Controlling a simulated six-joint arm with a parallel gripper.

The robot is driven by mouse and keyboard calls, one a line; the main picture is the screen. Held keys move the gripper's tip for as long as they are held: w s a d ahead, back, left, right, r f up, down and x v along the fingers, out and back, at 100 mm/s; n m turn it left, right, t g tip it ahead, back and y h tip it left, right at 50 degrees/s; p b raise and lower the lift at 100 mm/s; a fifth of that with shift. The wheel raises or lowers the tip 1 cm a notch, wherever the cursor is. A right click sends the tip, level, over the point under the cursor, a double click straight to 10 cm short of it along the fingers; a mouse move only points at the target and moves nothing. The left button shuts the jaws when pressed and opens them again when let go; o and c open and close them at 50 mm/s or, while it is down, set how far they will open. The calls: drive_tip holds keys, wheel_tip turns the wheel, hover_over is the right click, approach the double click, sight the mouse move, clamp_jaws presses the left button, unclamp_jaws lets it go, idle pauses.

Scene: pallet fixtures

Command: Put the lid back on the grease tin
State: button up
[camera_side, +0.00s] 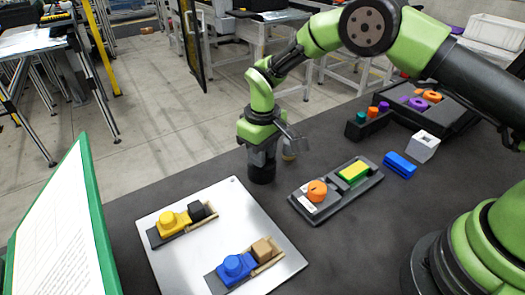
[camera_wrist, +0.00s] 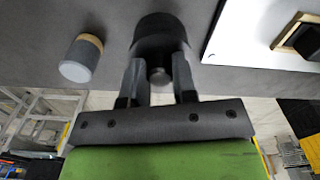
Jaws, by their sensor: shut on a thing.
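A dark round tin (camera_side: 262,175) stands on the dark table beneath my gripper in the side view. It also shows in the wrist view as a black cylinder (camera_wrist: 156,22). The knob appears to belong to the dark lid (camera_wrist: 160,47), which lies in line with the tin. The fingers and the viewing angle hide the seam, so I cannot tell whether the lid rests on the tin or is slightly above it.
A grey cylinder with a tan band (camera_wrist: 82,58) stands close beside the tin. A light plate (camera_side: 165,195) with yellow and blue parts lies in front. A dark tray (camera_side: 325,208) with orange and yellow-green pieces is to the right, near a blue block (camera_side: 400,165).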

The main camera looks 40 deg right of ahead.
idle(0.4)
drive_tip(key=o, duration=1.5)
drive_tip(key=shift+c, duration=0.2)
drive_tip(key=shift+r, duration=3.5)
drive_tip(key=shift+c, duration=0.2)
clamp_jaws()
drive_tip(key=shift+f, duration=0.1)
drive_tip(key=shift+f, duration=2.55)
